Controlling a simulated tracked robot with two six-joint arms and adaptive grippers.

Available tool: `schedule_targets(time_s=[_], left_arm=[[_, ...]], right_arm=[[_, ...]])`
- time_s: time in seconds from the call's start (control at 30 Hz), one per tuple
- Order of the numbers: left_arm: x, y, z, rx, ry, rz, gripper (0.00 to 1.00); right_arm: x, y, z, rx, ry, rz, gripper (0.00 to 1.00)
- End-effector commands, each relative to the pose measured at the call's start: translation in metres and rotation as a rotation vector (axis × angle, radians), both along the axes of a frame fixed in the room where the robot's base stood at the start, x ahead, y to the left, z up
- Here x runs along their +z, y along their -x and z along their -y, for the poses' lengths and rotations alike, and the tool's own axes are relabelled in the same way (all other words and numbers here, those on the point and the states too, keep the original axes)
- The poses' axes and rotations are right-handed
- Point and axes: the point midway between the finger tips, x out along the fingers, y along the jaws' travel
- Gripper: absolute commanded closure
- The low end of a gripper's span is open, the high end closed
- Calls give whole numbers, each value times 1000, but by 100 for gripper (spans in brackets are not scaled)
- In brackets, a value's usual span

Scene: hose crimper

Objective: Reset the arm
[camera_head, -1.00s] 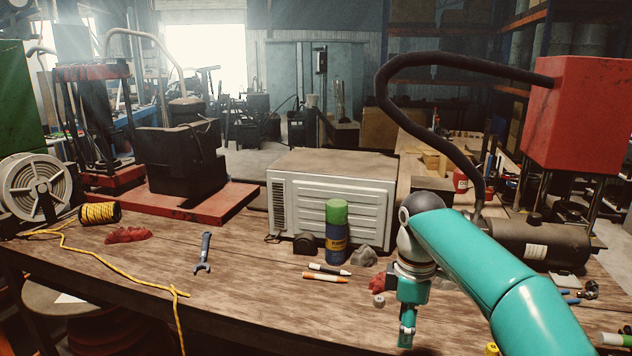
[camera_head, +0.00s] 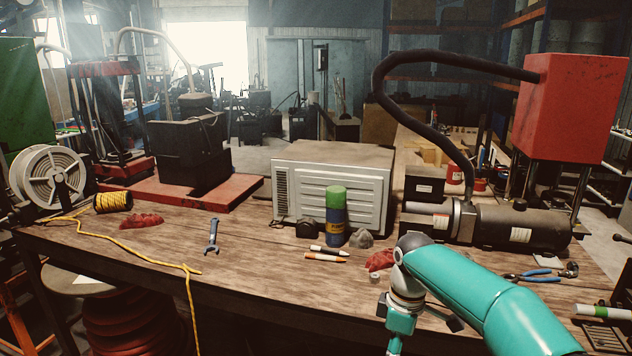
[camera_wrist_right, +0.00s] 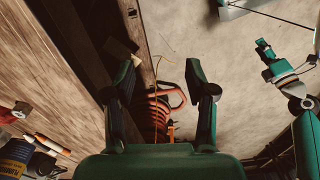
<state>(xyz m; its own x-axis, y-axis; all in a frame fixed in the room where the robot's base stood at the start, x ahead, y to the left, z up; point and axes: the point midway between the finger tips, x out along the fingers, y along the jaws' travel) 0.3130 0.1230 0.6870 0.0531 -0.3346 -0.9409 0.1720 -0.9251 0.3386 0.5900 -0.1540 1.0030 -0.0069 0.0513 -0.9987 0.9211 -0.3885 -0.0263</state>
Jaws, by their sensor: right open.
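My right arm (camera_head: 480,290) is teal and reaches in from the lower right over the front of the workbench (camera_head: 120,258). Its gripper is cut off by the bottom edge of the head view. In the right wrist view my right gripper (camera_wrist_right: 164,85) is open and empty, its two fingers apart over the bench's front edge and the floor. A teal arm end, apparently my left gripper (camera_wrist_right: 264,46), hangs over the floor at the right of that view. It is too small to tell its jaws. The left arm is outside the head view.
On the bench are a wrench (camera_head: 213,236), yellow rope (camera_head: 130,249), spray can (camera_head: 336,217), markers (camera_head: 326,256), red rag (camera_head: 380,260), pliers (camera_head: 540,273) and white metal box (camera_head: 340,185). A dark cylindrical machine (camera_head: 500,226) stands back right.

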Motion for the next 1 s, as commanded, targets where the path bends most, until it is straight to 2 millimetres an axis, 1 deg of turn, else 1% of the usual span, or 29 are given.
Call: schedule_targets(time_s=[0.03,0.17,0.27,0.3,0.33,0.37,0.4,0.47,0.5,0.57,0.6,0.67,0.7,0.8,0.9,1.0], left_arm=[[0,0,0,0,0,-1,60],[0,1,0,0,0,-1,60],[0,1,0,0,0,-1,60],[0,1,0,0,0,-1,60],[0,1,0,0,0,-1,60],[0,1,0,0,0,-1,60],[0,1,0,0,0,-1,60],[0,1,0,0,0,-1,60],[0,1,0,0,0,-1,60],[0,1,0,0,0,-1,60],[0,0,0,0,0,-1,60],[0,0,0,0,0,-1,60],[0,1,0,0,0,-1,60],[0,0,0,0,0,-1,60],[0,0,0,0,0,-1,60],[0,1,0,0,0,-1,60]], right_arm=[[-17,1,-1,-24,-11,-9,44],[-64,6,-8,-104,-48,-21,44],[-108,17,-14,-193,-85,-35,44],[-129,25,-17,-239,-105,-46,44],[-145,32,-19,-279,-120,-53,44],[-162,40,-21,-324,-136,-64,44],[-186,54,-24,-393,-159,-78,44],[-220,79,-28,-507,-192,-102,44],[-239,97,-31,-585,-212,-117,44],[-265,127,-34,-709,-238,-140,44],[-278,147,-35,-794,-250,-155,44],[-294,177,-36,-914,-265,-175,44],[-302,196,-36,-991,-271,-187,44],[-312,236,-34,-1152,-276,-207,44],[-315,262,-33,-1261,-275,-215,44],[-315,275,-31,-1317,-274,-218,44]])
